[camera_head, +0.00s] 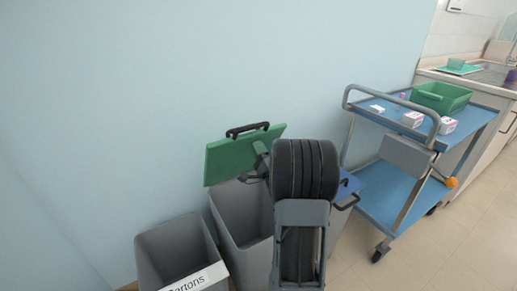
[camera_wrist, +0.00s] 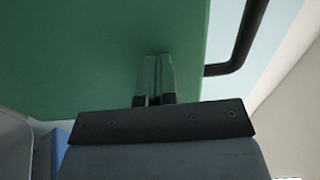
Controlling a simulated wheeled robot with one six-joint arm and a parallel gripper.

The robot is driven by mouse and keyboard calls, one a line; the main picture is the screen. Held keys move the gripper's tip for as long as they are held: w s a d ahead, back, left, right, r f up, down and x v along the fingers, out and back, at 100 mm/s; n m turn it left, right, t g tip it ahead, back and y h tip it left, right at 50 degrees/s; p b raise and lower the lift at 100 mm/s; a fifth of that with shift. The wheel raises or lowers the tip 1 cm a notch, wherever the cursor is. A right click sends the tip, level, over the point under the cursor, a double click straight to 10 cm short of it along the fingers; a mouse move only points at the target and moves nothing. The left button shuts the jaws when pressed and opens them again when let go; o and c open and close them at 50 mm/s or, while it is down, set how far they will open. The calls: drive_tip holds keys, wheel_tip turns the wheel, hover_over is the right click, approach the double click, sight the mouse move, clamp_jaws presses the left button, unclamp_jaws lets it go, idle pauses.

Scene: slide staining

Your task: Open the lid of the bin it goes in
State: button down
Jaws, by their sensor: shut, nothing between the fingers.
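A grey bin (camera_head: 232,217) with a green lid (camera_head: 232,157) stands against the wall. The lid is raised and tilted up, its black handle near the top edge, so the bin's mouth shows below it. In the wrist view the green lid (camera_wrist: 80,50) fills much of the picture, with part of the black handle (camera_wrist: 240,40) at right. My gripper (camera_wrist: 155,98) is shut and empty, its fingertips at or very near the lid's surface; I cannot tell if they touch. In the head view my arm hides the gripper's tips and part of the bin.
A lidless grey bin (camera_head: 165,245) labelled "Cartons" stands at left. A blue lid (camera_head: 347,187) shows right of my arm. A blue trolley (camera_head: 390,195) at right carries a green tray (camera_head: 440,98) and small boxes. Floor at lower right is clear.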

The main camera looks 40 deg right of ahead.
drive_tip(key=shift+g, duration=0.7)
drive_tip(key=w+r+p, duration=0.3)
drive_tip(key=p, duration=0.1)
drive_tip(key=shift+w+d+r+p, duration=0.1)
drive_tip(key=shift+w+d+p, duration=0.05)
drive_tip(key=shift+p, duration=0.15)
drive_tip(key=w+d+r+g+p, duration=0.1)
drive_tip(key=w+g+p, duration=0.2)
drive_tip(key=w+p, duration=0.2)
drive_tip(key=shift+w+r+y, duration=0.25)
drive_tip(key=shift+w+y, duration=0.05)
drive_tip(key=shift+w, duration=0.5)
drive_tip(key=s, duration=0.4)
drive_tip(key=s+a+f, duration=0.1)
drive_tip(key=s, duration=0.4)
drive_tip(key=s+a+f, duration=0.1)
drive_tip(key=s, duration=0.3)
drive_tip(key=shift+s+f, duration=0.1)
drive_tip(key=shift+s, duration=0.25)
